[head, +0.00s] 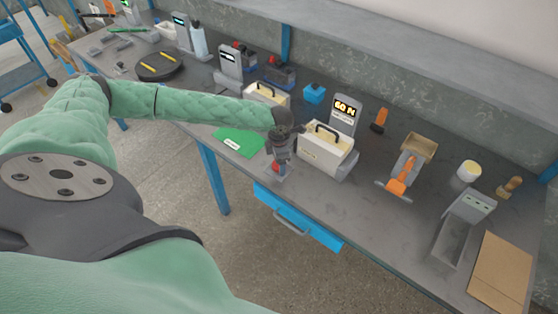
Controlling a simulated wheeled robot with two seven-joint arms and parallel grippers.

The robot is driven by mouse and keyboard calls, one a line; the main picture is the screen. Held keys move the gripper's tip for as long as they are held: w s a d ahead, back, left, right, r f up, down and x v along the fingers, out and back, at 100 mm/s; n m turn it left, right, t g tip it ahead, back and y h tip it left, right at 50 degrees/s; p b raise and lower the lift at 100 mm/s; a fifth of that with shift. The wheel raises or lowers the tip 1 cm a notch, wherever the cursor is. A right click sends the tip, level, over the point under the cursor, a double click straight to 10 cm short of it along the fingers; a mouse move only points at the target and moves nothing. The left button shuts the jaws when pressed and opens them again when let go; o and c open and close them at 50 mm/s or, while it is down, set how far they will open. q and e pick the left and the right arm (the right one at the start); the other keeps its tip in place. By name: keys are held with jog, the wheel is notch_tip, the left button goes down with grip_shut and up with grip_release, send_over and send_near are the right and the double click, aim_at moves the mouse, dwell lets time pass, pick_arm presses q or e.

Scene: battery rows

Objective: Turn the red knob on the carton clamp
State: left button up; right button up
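A grey carton clamp (346,170) stands near the front edge of the bench, with a cream carton (326,155) with a dark handle in it. An upright display behind it (344,108) reads 60 N. A small red part (276,167), which looks like the red knob, shows just left of the carton, low by my gripper's tips. My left gripper (279,163) points down there, at the end of the green arm. It hides part of the red part, and I cannot tell whether its fingers touch or close on it. My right gripper is not in view.
A second cream carton (267,94) with a display stands behind my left arm. A green mat (239,141) lies left of the gripper. An orange-handled tool (399,180), a grey tray (455,240) and a brown board (502,272) lie to the right. A blue drawer (318,232) is below.

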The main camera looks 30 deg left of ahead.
pick_arm(q)
jog(key=shift+r, duration=0.3)
notch_tip(320, 180, up, 6)
jog(key=shift+f+b, duration=0.15)
jog(key=shift+b, duration=1.1)
jog(key=shift+r, duration=0.7)
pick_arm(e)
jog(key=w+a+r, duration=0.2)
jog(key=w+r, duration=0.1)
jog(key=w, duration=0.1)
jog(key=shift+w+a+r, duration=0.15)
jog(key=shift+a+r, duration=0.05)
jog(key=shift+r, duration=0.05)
pick_arm(q)
jog(key=shift+f, duration=0.1)
